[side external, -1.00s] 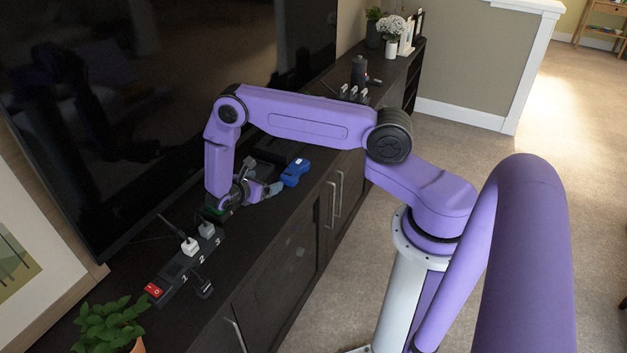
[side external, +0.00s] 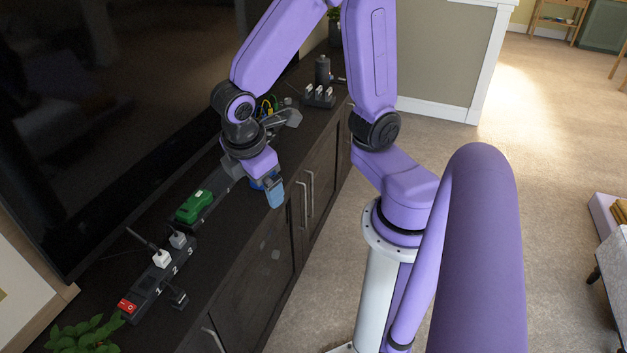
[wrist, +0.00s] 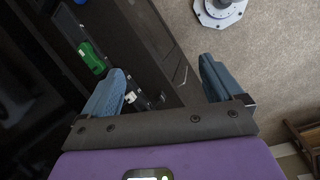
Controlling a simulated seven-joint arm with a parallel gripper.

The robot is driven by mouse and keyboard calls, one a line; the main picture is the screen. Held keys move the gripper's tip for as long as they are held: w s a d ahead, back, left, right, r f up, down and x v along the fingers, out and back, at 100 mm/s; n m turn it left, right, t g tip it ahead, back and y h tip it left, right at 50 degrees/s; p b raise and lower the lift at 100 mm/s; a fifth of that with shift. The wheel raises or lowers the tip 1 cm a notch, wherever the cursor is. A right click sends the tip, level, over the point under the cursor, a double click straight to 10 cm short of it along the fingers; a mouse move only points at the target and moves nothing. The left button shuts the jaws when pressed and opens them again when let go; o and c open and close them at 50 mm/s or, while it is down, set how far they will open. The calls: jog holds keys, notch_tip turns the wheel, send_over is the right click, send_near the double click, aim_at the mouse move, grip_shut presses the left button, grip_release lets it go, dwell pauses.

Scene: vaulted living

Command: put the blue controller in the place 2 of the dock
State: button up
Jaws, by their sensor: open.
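The black dock (side external: 207,213) holds a green controller (side external: 195,206), which also shows in the wrist view (wrist: 90,57). The dock's place numbers are not readable.
A power strip (side external: 146,283) with white plugs, a red switch and numbers lies in front of the dock. A rack with white items (side external: 319,97) and a dark bottle (side external: 322,69) stand farther back. A large TV (side external: 110,100) borders the cabinet's left side.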

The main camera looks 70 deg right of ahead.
jog(key=s+r+y, duration=0.1)
jog(key=s, duration=0.2)
jog(key=s+r+y, duration=0.1)
jog(key=s, duration=0.3)
jog(key=s+y, duration=0.2)
jog(key=s, duration=0.2)
jog(key=shift+r+g, duration=0.3)
jog(key=shift+r, duration=0.1)
